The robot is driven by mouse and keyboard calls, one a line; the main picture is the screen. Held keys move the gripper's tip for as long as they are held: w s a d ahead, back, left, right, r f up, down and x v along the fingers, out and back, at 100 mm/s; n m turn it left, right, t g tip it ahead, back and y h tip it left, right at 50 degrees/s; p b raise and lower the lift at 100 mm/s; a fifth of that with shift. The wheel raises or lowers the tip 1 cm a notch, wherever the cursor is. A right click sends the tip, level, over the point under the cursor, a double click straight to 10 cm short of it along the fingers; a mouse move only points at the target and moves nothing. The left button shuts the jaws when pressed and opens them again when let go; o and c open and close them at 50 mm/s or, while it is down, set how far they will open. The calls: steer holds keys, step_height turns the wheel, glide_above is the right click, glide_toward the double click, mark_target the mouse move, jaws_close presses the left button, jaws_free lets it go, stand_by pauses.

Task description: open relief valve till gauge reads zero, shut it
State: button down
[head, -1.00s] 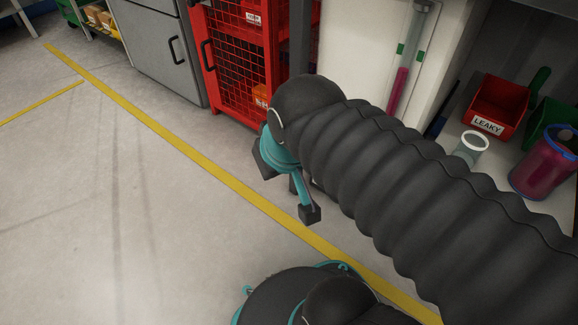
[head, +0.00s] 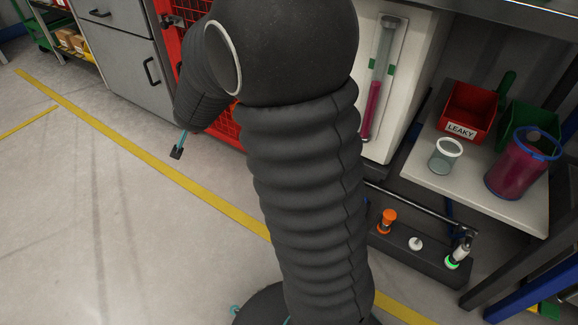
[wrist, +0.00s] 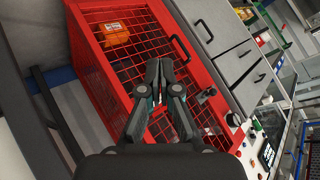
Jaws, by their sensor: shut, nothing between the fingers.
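My gripper (wrist: 160,72) is shut and empty in the wrist view, in front of a red mesh cage. In the head view only a small dark tip on a teal link (head: 178,152) shows past my arm. No round dial gauge can be made out. A clear upright tube with magenta liquid (head: 376,92) is fixed to a white panel (head: 403,72). Low down, a dark block (head: 420,256) carries an orange knob (head: 387,220), a white knob (head: 416,243) and a green-lit fitting (head: 458,252). I cannot tell which is the relief valve. My gripper is apart from them.
The red cage (wrist: 111,55) stands beside grey cabinets (wrist: 218,45). A shelf (head: 425,168) holds a red bin marked LEAKY (head: 468,110), a clear cup (head: 446,155) and a magenta container (head: 522,165). Blue frame legs (head: 545,290) stand at right. Floor at left is clear.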

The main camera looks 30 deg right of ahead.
steer(key=w+d+f+m+g+h, duration=0.1)
steer(key=d+f+m+g+h, duration=0.25)
steer(key=f, duration=0.55)
steer(key=w+d+f+m+h, duration=0.2)
steer(key=d+f+m+h, duration=0.15)
steer(key=d+f, duration=0.5)
steer(key=s+d+f+m+g+h+p, duration=0.1)
steer(key=s+d+f+g+h, duration=0.25)
steer(key=s+f, duration=0.4)
steer(key=s+d+f+m+g+h, duration=0.25)
steer(key=s+f+g, duration=0.25)
steer(key=s+f, duration=0.25)
steer(key=w+b+x, duration=0.1)
steer(key=x, duration=1.2)
steer(key=shift+s+n+h, duration=0.2)
steer(key=shift+n+h, duration=0.15)
steer(key=shift+h, duration=0.05)
steer(key=shift+d+t, duration=0.1)
steer(key=shift+t, duration=0.2)
